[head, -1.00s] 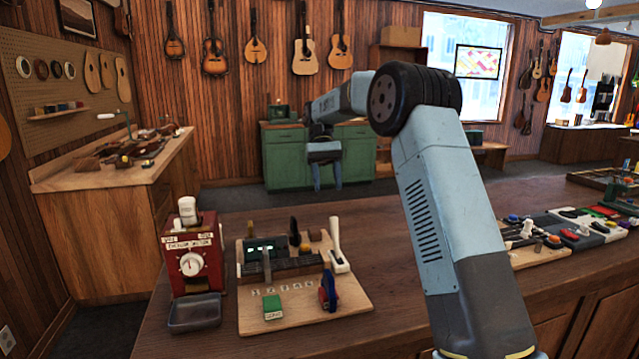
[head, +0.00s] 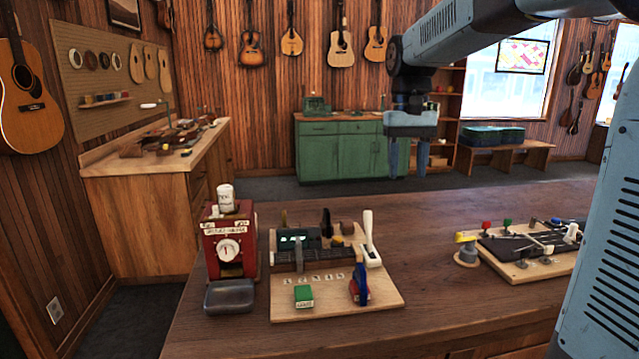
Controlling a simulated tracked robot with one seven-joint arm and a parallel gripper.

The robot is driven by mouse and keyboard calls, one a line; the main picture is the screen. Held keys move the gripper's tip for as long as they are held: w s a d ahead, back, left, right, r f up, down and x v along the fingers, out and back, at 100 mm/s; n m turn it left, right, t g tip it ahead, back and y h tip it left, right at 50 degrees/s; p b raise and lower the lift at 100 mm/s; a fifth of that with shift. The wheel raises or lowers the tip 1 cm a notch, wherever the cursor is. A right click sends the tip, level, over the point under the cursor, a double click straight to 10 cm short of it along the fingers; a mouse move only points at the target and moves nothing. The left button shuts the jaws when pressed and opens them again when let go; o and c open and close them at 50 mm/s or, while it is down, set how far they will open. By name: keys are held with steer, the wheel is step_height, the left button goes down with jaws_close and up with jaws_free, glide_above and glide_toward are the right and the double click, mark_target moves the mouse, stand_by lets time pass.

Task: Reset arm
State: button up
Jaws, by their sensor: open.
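My gripper (head: 407,172) hangs from my arm at the upper right of the head view, with its two fingers pointing down. The fingers stand apart, and I see nothing between them. It is above the far side of the brown counter (head: 440,210), in front of the green cabinet (head: 340,150), and appears clear of both. My arm's upper links cross the top right, and a lower link fills the right edge.
On the counter stand a red machine with a dial (head: 229,243), a grey tray (head: 229,296), a wooden board of tools (head: 390,290) and another tool board (head: 520,272) at right. The counter between the boards is bare. Guitars hang on the back wall.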

steer(key=s+d+f+t, duration=0.3)
steer(key=s, duration=0.7)
steer(key=s+d+f+t, duration=0.2)
steer(key=s+f+t, duration=0.1)
steer(key=s, duration=0.7)
steer(key=shift+d+f+t, duration=0.25)
steer(key=shift+d+t, duration=0.15)
steer(key=shift+t, duration=0.1)
steer(key=shift+s, duration=0.1)
